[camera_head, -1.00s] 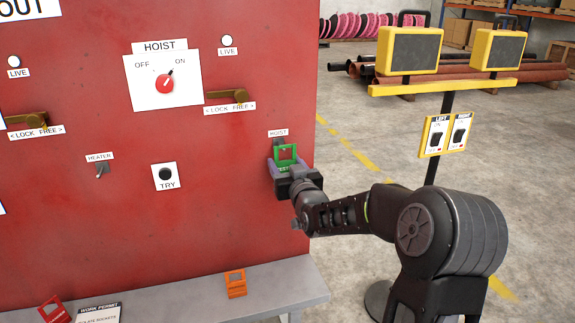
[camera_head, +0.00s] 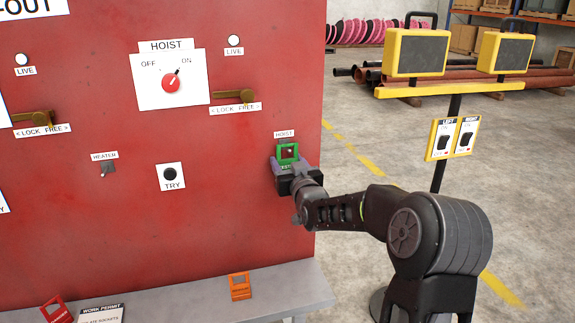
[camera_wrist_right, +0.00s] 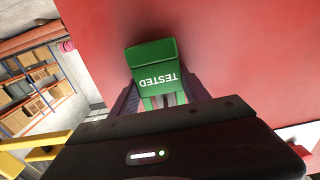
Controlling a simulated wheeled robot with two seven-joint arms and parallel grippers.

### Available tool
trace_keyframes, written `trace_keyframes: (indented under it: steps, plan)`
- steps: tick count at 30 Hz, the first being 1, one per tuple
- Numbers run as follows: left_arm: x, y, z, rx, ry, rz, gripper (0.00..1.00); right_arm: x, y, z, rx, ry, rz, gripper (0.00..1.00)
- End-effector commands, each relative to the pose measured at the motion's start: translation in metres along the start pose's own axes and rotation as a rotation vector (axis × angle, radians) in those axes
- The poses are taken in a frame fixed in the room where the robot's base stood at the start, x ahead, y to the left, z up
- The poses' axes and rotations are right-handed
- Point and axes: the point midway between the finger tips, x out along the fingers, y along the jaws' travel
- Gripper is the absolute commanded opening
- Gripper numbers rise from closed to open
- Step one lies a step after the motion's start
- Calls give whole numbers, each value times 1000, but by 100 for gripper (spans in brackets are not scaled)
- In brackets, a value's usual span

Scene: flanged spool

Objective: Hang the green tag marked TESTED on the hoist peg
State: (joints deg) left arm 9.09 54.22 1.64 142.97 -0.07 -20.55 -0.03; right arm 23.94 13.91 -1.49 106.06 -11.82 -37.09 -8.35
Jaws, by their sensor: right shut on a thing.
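The green tag (camera_head: 288,152) is upright against the red panel, just below the white HOIST label (camera_head: 284,134). Its window shows a dark patch, but I cannot tell whether the peg passes through it. My right gripper (camera_head: 285,166) is shut on the tag's lower part. In the right wrist view the tag (camera_wrist_right: 152,68) shows the word TESTED upside down, between the fingers of my right gripper (camera_wrist_right: 158,98). The hoist peg itself is not clearly visible. My left gripper is not in view.
The red panel (camera_head: 230,200) carries a HOIST switch (camera_head: 171,83), a HEATER toggle (camera_head: 107,169) and a TRY button (camera_head: 171,176). An orange tag (camera_head: 239,286) and a red tag (camera_head: 56,310) are on the grey shelf below. A yellow lamp stand (camera_head: 455,90) stands at right.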

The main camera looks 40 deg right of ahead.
Motion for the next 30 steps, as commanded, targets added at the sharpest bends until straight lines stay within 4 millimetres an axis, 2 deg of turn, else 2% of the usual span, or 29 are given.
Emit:
trace_keyframes:
  steps: [14,15,23,30]
  plan:
    - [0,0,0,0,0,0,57,0,0,-1,0,1,0,15]
    - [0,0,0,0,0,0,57,0,0,-1,0,1,0,57]
    - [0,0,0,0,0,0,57,0,0,0,0,1,0,79]
    - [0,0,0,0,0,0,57,0,0,0,0,0,0,80]
